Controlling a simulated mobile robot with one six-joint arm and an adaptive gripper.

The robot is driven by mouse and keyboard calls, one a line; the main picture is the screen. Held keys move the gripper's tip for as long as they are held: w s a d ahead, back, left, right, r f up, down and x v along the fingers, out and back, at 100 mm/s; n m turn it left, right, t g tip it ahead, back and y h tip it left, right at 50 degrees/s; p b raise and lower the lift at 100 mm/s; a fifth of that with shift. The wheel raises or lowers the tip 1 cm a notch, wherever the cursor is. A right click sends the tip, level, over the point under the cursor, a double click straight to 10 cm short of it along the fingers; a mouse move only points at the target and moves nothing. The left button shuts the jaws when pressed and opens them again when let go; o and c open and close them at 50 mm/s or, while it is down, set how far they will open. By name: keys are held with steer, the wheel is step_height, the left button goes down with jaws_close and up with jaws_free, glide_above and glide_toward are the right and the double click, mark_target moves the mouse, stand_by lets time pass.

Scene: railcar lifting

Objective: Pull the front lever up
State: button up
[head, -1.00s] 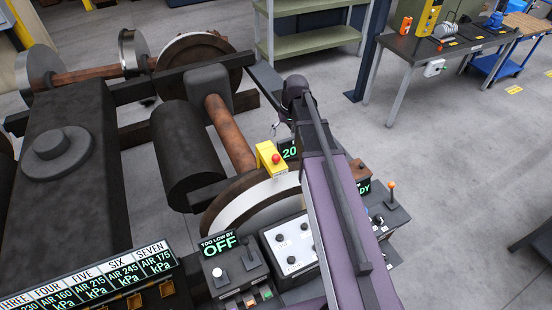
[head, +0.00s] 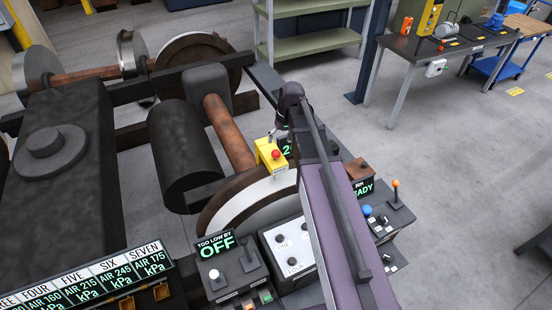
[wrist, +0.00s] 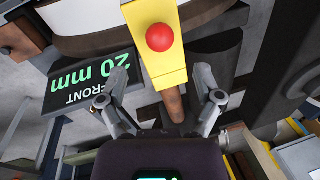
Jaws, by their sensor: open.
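My gripper (wrist: 162,85) is open, with one finger on each side of the yellow box (wrist: 155,50) with a red button in the wrist view. A short brown piece (wrist: 173,104) shows between the fingers below the box; I cannot tell if it is a lever or the rusty axle behind. The front display (wrist: 90,80), upside down here, reads 20 mm. In the head view my gripper (head: 281,128) is partly hidden at the yellow box (head: 269,154). An orange-knobbed lever (head: 396,192) and a black lever (head: 248,260) stand on consoles; no front label is readable on either.
A white button panel (head: 290,245) and the OFF display (head: 215,246) lie left of my arm. Wheels and a rusty axle (head: 229,133) are behind the yellow box. A workbench (head: 425,50) stands at the back right.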

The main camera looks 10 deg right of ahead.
mark_target(277, 151)
steer(key=shift+a+f+b, duration=0.25)
steer(key=shift+f+b, duration=0.9)
steer(key=shift+f, duration=0.1)
steer(key=shift+a+f+b, duration=0.2)
steer(key=shift+f+b, duration=0.95)
steer(key=shift+f, duration=0.1)
steer(key=shift+a+f+b, duration=0.25)
steer(key=shift+f+b, duration=0.9)
steer(key=shift+f, duration=0.1)
steer(key=shift+r, duration=0.1)
jaws_close()
